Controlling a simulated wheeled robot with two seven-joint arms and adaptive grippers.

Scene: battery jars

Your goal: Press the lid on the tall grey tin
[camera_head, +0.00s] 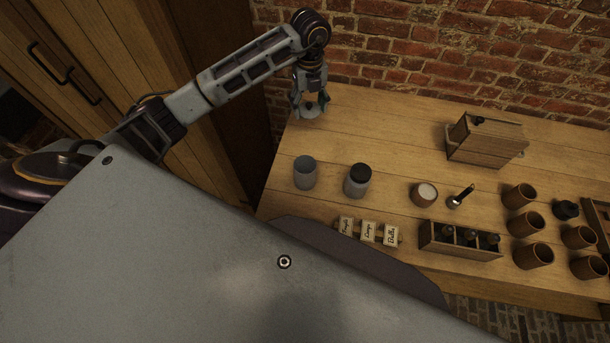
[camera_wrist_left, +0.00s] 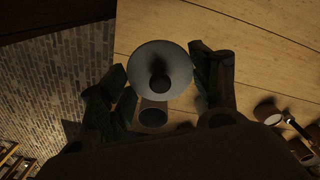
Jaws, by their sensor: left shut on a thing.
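The tall grey tin (camera_head: 305,173) stands upright and open-topped at the left of the wooden table. My left gripper (camera_head: 310,103) is shut on a grey round lid (camera_head: 312,112), near the table's back left corner, behind the tin and apart from it. In the left wrist view, the lid (camera_wrist_left: 148,80) is a wide disc with a dark knob, between the fingers of my left gripper (camera_wrist_left: 160,88). A grey tin, apparently the tall one (camera_wrist_left: 153,106), shows partly below the lid, which covers some of it. My right gripper is out of view.
A dark-lidded grey jar (camera_head: 357,182) stands right of the tin. A white-topped cup (camera_head: 424,195), a wooden box (camera_head: 487,140) and several wooden cups (camera_head: 525,223) are further right. The back left tabletop is clear before the brick wall.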

